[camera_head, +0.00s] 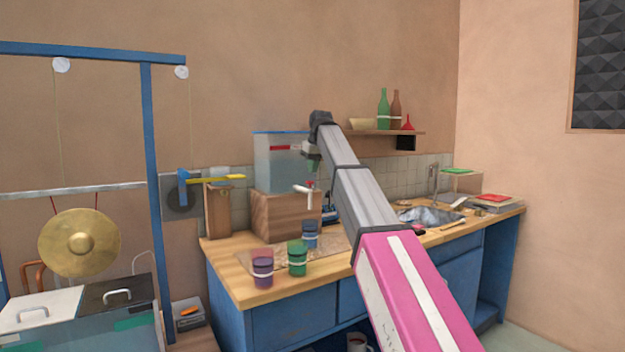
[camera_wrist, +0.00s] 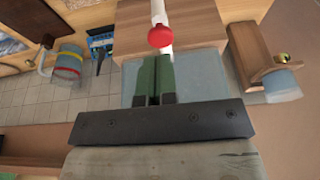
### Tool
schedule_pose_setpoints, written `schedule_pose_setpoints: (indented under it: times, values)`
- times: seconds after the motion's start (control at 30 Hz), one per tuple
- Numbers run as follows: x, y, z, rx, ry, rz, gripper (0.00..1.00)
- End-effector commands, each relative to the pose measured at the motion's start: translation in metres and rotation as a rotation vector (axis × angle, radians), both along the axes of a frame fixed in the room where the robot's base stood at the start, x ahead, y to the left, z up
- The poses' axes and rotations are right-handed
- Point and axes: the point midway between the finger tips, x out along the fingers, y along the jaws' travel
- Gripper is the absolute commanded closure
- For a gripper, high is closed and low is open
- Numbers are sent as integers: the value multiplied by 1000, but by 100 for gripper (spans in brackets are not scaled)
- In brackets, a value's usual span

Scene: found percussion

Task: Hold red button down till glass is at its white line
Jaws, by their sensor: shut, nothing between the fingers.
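The red button (camera_wrist: 160,36) sits on a white spout (camera_wrist: 158,10) in the wrist view. My gripper (camera_wrist: 154,56) is shut and empty, its green fingertips just short of the button in the picture; I cannot tell whether they touch it. In the head view, the white spout (camera_head: 303,189) sticks out below a translucent tank (camera_head: 280,167) on a wooden box (camera_head: 275,215), and my arm hides part of this area. A blue glass (camera_head: 310,238) stands on the counter below the spout. Its white line and fill level are too small to read.
A purple glass (camera_head: 262,270) and a green glass (camera_head: 297,262) stand in front on the counter (camera_head: 245,288). A shelf with bottles (camera_head: 383,108) hangs behind my arm. A sink (camera_head: 428,216) is at the right. A gong (camera_head: 79,243) hangs at the left.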

Motion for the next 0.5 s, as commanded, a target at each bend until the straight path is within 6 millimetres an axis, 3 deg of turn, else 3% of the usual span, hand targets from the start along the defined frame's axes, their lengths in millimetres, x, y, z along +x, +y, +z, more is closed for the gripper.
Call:
schedule_pose_setpoints:
  times: [0.2, 0.5]
  values:
    - [-10, -8, 47, 1, -4, -1, 100]
    - [-18, -15, 81, 1, -4, -1, 100]
